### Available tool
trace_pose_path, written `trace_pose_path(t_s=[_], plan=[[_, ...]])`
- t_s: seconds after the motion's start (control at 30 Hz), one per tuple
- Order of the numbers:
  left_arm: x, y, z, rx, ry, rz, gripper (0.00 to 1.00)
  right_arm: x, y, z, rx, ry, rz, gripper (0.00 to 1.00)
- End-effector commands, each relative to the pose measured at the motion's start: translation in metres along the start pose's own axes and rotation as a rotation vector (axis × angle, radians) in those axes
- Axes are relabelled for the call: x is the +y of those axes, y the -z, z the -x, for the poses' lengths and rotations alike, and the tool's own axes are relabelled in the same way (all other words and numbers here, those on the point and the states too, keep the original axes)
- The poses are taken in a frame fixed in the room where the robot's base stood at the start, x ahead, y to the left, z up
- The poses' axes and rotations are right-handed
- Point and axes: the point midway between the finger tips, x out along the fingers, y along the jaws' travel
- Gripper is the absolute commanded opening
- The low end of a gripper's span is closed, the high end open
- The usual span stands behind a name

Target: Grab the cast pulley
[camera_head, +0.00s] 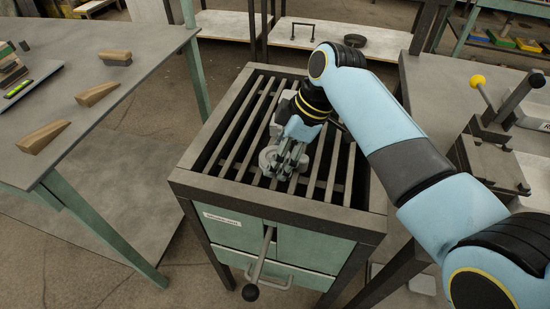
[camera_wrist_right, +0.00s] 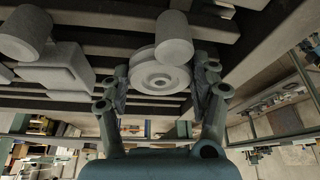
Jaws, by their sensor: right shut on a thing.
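The cast pulley (camera_head: 268,158) is a grey round casting on the slatted grate, partly hidden by my right gripper in the head view. My right gripper (camera_head: 286,168) reaches down over it and is shut on it. In the right wrist view the pulley (camera_wrist_right: 160,78) shows a grooved rim and a cylindrical stub, and sits between the two fingers of the right gripper (camera_wrist_right: 160,92). I cannot tell whether it is lifted off the slats. My left gripper is in neither view.
Another grey casting, block and cylinder (camera_wrist_right: 62,68), lies close beside the pulley on the grate (camera_head: 228,140). A lever with a dark knob (camera_head: 250,292) sticks out in front. A left table (camera_head: 130,50) holds wooden wedges (camera_head: 98,93). A right bench carries a yellow-knobbed lever (camera_head: 479,82).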

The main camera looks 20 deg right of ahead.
Motion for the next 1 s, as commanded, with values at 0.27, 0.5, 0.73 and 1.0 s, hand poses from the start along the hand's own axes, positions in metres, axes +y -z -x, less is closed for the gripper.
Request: trace_pose_path(t_s=[0.27,0.5,0.73,1.0], plan=[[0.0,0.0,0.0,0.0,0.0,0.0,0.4,0.0,0.0,0.0,0.0,-0.001,0.0,0.23],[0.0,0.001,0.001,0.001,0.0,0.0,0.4,0.001,0.003,0.007,0.001,-0.001,0.0,0.23],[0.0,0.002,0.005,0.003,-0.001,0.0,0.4,0.002,0.018,0.04,0.003,-0.005,0.002,0.23],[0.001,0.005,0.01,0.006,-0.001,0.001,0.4,-0.018,-0.027,0.096,-0.005,-0.005,0.002,0.23]])
